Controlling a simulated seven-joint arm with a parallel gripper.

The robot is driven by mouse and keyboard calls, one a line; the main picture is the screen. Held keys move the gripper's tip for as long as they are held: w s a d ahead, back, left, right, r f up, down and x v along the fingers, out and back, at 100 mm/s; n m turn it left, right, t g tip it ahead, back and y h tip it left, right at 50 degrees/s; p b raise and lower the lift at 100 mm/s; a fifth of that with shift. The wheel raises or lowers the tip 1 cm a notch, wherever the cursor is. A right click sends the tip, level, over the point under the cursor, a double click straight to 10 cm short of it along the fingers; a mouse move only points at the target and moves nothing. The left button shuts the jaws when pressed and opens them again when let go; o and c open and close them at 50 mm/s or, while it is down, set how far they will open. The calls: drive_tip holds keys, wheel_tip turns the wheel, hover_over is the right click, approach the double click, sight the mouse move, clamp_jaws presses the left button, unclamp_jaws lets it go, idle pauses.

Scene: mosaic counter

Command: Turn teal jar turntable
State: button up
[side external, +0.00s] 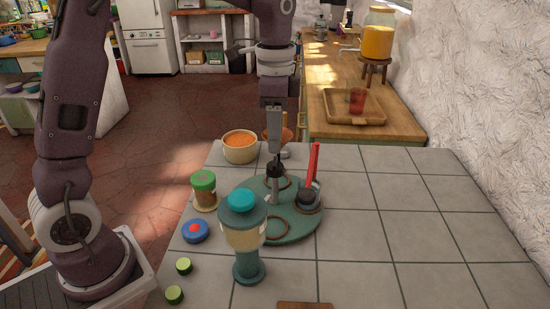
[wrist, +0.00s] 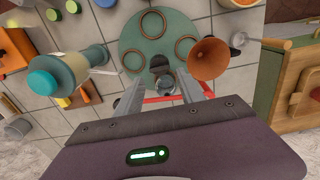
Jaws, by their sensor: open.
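The teal turntable (side external: 290,229) is a flat round disc on the tiled counter with several brown rings on top. The wrist view shows the turntable (wrist: 145,30) beyond the fingertips. A small cup (side external: 312,187) with a red-handled tool (side external: 312,163) stands at its right side. My gripper (side external: 274,165) points down over the far part of the disc. In the wrist view my gripper (wrist: 170,86) has its fingers apart, with the cup between them in the picture; I cannot tell whether they touch anything. The tall teal-lidded jar (side external: 243,238) stands in front and hides part of the disc.
A green-lidded jar (side external: 204,190), a blue round item (side external: 195,231) and green pieces (side external: 183,265) lie left of the turntable. A bowl of orange food (side external: 239,147) and a terracotta cone (wrist: 208,60) stand near the gripper. The tiles at the right are clear.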

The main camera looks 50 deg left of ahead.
sight(275, 161)
wheel_tip(275, 161, down, 6)
drive_tip(key=shift+f, duration=0.2)
clamp_jaws()
idle(1.4)
